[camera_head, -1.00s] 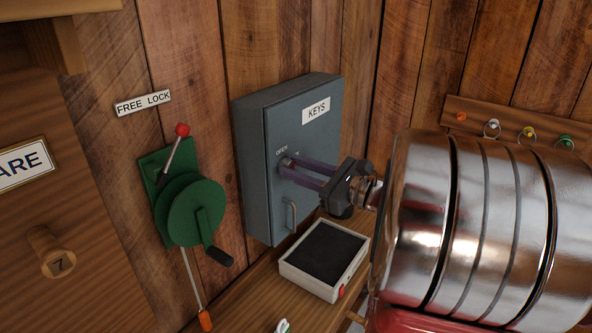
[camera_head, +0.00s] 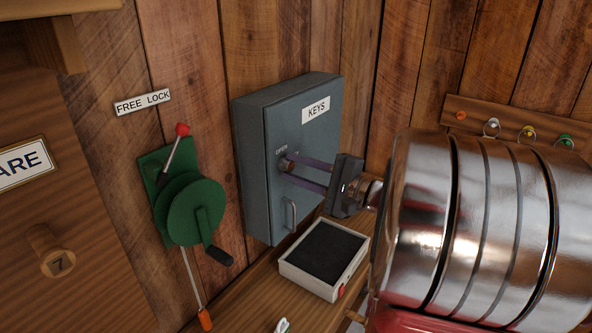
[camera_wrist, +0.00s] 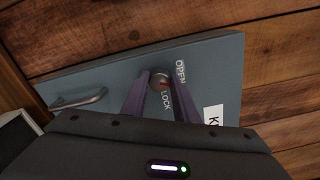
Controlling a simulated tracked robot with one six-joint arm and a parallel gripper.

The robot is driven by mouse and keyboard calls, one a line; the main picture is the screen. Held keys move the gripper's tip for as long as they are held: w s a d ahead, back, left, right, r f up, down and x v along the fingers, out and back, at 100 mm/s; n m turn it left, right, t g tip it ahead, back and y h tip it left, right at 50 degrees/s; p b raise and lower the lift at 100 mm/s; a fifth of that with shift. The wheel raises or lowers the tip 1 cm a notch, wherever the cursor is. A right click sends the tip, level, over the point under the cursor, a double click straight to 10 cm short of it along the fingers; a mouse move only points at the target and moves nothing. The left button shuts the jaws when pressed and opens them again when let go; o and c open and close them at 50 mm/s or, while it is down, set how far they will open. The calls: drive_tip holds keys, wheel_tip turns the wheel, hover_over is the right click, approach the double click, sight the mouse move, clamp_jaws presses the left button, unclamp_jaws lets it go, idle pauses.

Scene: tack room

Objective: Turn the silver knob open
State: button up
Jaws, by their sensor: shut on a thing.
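The silver knob (camera_wrist: 160,83) sits on the door of the grey-blue key cabinet (camera_head: 270,120), with a red mark on its face. In the wrist view, the words OPEN and LOCK are printed beside it. My gripper (camera_head: 286,166) has its two purple fingers shut on the knob, one on each side; it also shows in the wrist view (camera_wrist: 161,78). The fingers hide much of the knob in the head view. The cabinet door is closed, with a bar handle (camera_head: 291,214) below the knob.
A green winch (camera_head: 195,212) with a red-tipped lever is on the wall left of the cabinet. A shallow tray with a dark pad (camera_head: 325,252) lies on the shelf below. Hooks with rings (camera_head: 528,132) are at the right.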

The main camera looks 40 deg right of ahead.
drive_tip(key=shift+a+f+n, duration=0.1)
drive_tip(key=shift+f+n, duration=0.05)
drive_tip(key=shift+n, duration=1)
drive_tip(key=shift+a+f+n, duration=0.1)
drive_tip(key=shift+n, duration=1.05)
drive_tip(key=shift+d, duration=0.1)
drive_tip(key=o, duration=1.1)
drive_tip(key=shift+r, duration=0.1)
drive_tip(key=shift+c, duration=0.2)
drive_tip(key=shift+s+d, duration=0.3)
drive_tip(key=shift+s, duration=0.2)
drive_tip(key=v, duration=1.2)
drive_tip(key=shift+s, duration=0.3)
drive_tip(key=shift+s, duration=0.1)
